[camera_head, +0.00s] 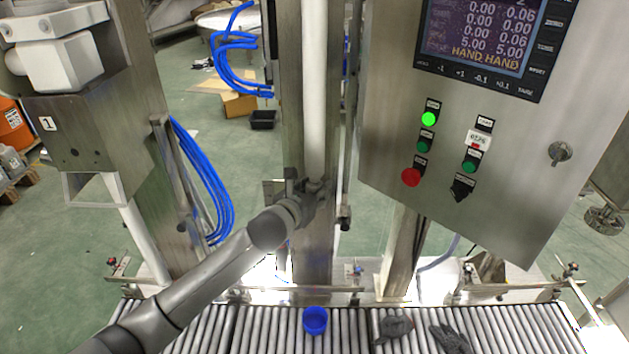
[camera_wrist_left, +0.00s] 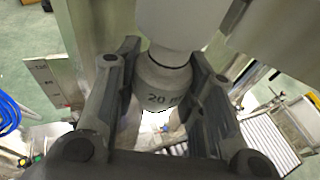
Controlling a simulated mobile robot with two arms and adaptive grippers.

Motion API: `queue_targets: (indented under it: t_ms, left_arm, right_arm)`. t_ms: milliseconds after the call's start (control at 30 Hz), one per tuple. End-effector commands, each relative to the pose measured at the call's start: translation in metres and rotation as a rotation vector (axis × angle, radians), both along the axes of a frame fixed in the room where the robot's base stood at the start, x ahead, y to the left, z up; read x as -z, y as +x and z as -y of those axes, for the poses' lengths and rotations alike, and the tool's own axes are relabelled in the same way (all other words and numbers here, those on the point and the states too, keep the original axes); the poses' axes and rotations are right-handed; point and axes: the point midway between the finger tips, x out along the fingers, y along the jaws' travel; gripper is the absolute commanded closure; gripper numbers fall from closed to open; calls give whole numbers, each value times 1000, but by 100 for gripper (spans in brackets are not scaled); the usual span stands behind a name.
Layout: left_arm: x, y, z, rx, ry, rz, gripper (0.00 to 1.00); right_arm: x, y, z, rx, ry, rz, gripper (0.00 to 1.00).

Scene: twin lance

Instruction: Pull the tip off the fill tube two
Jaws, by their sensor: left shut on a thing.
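Fill tube two (camera_head: 314,90) is a white vertical tube in front of the steel column in the middle of the head view. In the left wrist view its white lower end (camera_wrist_left: 183,22) comes down from the top. A grey tip (camera_wrist_left: 163,78) marked "20" sits at that lower end. My left gripper (camera_head: 312,188) is shut on the tip, with one dark finger on each side, as the left wrist view (camera_wrist_left: 165,75) shows. Whether there is any gap between tip and tube is hard to see.
A control panel (camera_head: 480,190) with a lit green lamp hangs to the right. Another white tube (camera_head: 140,240) stands at the left, beside blue hoses (camera_head: 205,180).

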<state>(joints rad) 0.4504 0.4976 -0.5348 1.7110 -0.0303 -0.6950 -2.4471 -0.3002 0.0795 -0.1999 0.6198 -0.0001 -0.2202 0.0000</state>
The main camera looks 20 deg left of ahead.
Motion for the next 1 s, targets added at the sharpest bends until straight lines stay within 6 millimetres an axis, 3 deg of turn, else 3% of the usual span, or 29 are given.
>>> queue_targets:
  t_ms: [1000]
  left_arm:
    - [28, 3, -1, 1, 0, 26, 96]
  right_arm:
    - [19, 0, 0, 0, 0, 1, 60]
